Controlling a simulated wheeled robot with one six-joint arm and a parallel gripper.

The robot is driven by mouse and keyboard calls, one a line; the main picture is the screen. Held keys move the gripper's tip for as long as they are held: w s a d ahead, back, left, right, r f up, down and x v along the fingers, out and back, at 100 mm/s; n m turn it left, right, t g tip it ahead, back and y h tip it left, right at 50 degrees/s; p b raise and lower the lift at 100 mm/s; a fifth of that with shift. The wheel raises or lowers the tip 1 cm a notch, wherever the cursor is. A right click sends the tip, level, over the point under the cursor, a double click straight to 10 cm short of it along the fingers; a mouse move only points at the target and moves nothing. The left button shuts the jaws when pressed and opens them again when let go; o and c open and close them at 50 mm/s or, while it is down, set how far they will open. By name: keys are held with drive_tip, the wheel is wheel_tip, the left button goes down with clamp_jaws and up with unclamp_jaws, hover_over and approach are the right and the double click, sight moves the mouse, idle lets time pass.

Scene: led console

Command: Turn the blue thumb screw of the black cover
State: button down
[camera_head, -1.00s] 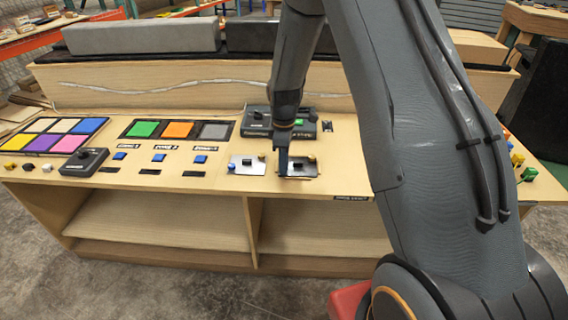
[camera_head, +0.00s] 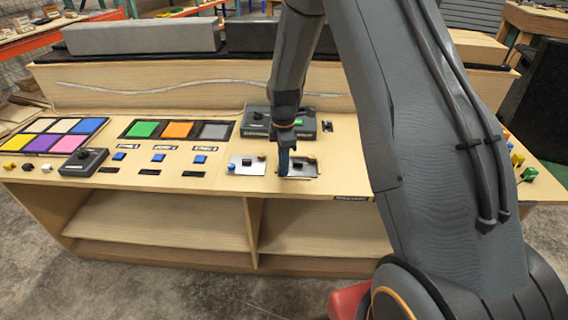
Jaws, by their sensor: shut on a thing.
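The black cover (camera_head: 305,172) is a small dark plate lying on the console top, right of a similar white plate. My gripper (camera_head: 284,168) points down at the left edge of the black cover and is shut at the place of the blue thumb screw. The fingers hide the screw, so its turn angle cannot be seen.
The white plate (camera_head: 247,170) with a blue and a dark knob lies just left of my gripper. A dark box with a green button (camera_head: 300,123) stands behind. Blue buttons and colored panels fill the left of the wooden console (camera_head: 225,180).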

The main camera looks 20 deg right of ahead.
drive_tip(key=shift+s+f, duration=0.1)
drive_tip(key=c, duration=1.6)
unclamp_jaws()
drive_tip(key=shift+o, duration=0.2)
drive_tip(key=shift+r+b, duration=0.85)
drive_tip(key=shift+r, duration=3.1)
